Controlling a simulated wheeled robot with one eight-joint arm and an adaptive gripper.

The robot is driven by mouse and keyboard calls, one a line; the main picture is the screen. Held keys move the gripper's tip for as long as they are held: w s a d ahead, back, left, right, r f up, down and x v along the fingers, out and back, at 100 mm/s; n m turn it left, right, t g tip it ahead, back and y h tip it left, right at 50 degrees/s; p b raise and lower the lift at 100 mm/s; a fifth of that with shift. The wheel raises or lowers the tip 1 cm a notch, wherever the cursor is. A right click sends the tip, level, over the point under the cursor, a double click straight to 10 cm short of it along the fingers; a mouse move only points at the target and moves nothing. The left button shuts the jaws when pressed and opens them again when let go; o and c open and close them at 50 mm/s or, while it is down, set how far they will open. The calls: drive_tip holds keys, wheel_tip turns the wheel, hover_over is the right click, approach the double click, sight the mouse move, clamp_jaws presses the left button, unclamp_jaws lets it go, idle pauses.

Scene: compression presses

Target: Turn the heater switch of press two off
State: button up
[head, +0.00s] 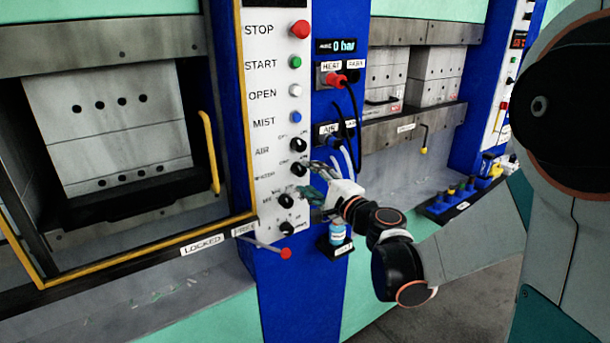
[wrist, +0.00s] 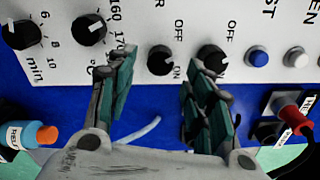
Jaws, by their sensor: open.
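The heater switch (head: 299,170) is a black knob with a white mark on the white control panel (head: 262,100), below the air knob (head: 298,145). In the wrist view the heater switch (wrist: 160,58) has OFF and ON printed beside it; its white mark seems to point toward ON. My gripper (head: 304,180) is at the panel, its fingers near the heater switch. In the wrist view my gripper (wrist: 155,85) is open and empty, with the heater switch between and beyond the fingers. The right finger partly covers the air knob (wrist: 212,60). I cannot tell whether the fingers touch anything.
A temperature knob (head: 285,201) and a timer knob (head: 287,228) sit below. The mist button (head: 297,117) and red stop button (head: 300,29) are above. A red-tipped lever (head: 285,253) and small bottle (head: 337,232) are below.

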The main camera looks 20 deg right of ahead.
drive_tip(key=v, duration=0.8)
drive_tip(key=shift+s, duration=0.2)
